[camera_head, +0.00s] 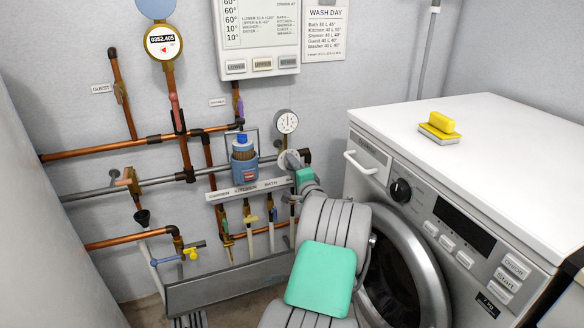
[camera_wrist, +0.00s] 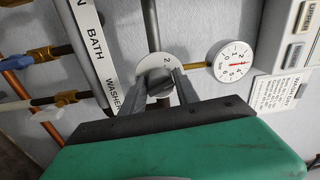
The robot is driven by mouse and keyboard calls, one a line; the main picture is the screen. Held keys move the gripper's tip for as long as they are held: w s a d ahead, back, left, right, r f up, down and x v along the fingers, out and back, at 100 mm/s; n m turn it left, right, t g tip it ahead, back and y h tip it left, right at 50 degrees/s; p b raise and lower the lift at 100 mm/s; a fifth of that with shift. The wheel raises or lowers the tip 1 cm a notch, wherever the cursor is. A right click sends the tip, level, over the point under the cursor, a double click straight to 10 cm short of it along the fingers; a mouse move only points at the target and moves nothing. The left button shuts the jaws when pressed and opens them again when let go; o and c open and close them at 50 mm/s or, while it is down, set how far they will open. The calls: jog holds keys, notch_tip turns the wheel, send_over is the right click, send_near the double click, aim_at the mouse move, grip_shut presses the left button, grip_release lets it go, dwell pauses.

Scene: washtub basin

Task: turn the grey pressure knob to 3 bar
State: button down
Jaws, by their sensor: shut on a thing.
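The grey pressure knob (camera_wrist: 158,82) sits on a pale round collar in the wrist view; a numeral 2 shows on its rim. My gripper (camera_wrist: 160,90) is shut on the knob, one finger on each side of it. In the head view my gripper (camera_head: 293,160) reaches the knob below the gauge, and my arm hides much of that spot. The white pressure gauge (camera_wrist: 230,62) has a red needle pointing right in the wrist view, near the 3, though the digits are small. The gauge also shows in the head view (camera_head: 287,121).
The labelled strip (camera_head: 245,190) and several small valves lie left of my gripper. Copper pipes (camera_head: 95,147) run along the wall. The washing machine (camera_head: 480,130) stands close on the right, with a yellow sponge (camera_head: 440,123) on top. A grey trough (camera_head: 230,284) is below.

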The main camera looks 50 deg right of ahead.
jog(key=shift+f, duration=0.25)
jog(key=c, duration=1.3)
grip_release()
jog(key=shift+a, duration=0.1)
jog(key=o, duration=0.3)
jog(key=shift+o, duration=0.3)
jog(key=shift+r, duration=0.15)
jog(key=p+v, duration=0.1)
jog(key=v, duration=0.6)
jog(key=shift+s+a+p, duration=0.15)
jog(key=shift+s+p, duration=0.2)
